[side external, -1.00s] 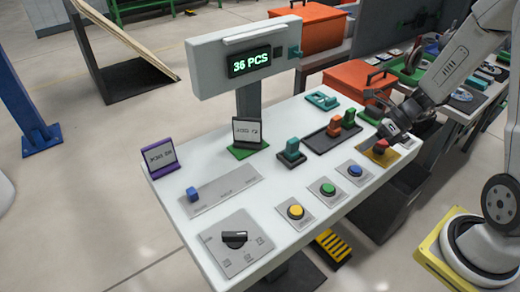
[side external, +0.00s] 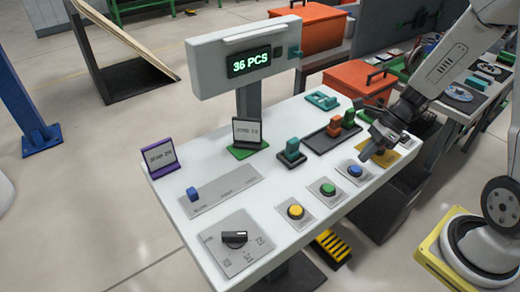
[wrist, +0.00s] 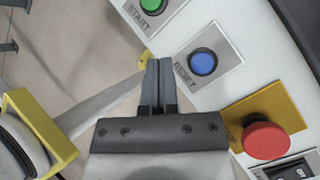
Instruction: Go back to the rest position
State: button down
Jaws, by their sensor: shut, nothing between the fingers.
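My gripper (side external: 370,152) is shut and empty, above the right part of the white control panel (side external: 275,184). In the wrist view its two fingers (wrist: 158,66) lie together, just left of the blue RESET button (wrist: 203,62) and over the panel's edge. The red mushroom button (wrist: 267,139) on its yellow plate (wrist: 287,109) is to the right of the fingers in that view. In the side view the gripper hides the red button and part of the yellow plate (side external: 402,158). The blue button (side external: 355,170) shows close to the gripper there.
A display (side external: 250,62) reading 36 PCS stands behind. Open floor lies left of the panel.

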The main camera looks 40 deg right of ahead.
jog(key=a+r+n+h, duration=0.1)
jog(key=a+n+h, duration=0.2)
jog(key=n, duration=1)
jog(key=s+a+r+n+t+h, duration=0.1)
jog(key=a+r+n+h, duration=0.1)
jog(key=n, duration=1)
jog(key=shift+s+a+n+h, duration=0.2)
jog(key=shift+a+n+h, duration=0.2)
jog(key=shift+a+h, duration=0.45)
jog(key=shift+d+r, duration=0.1)
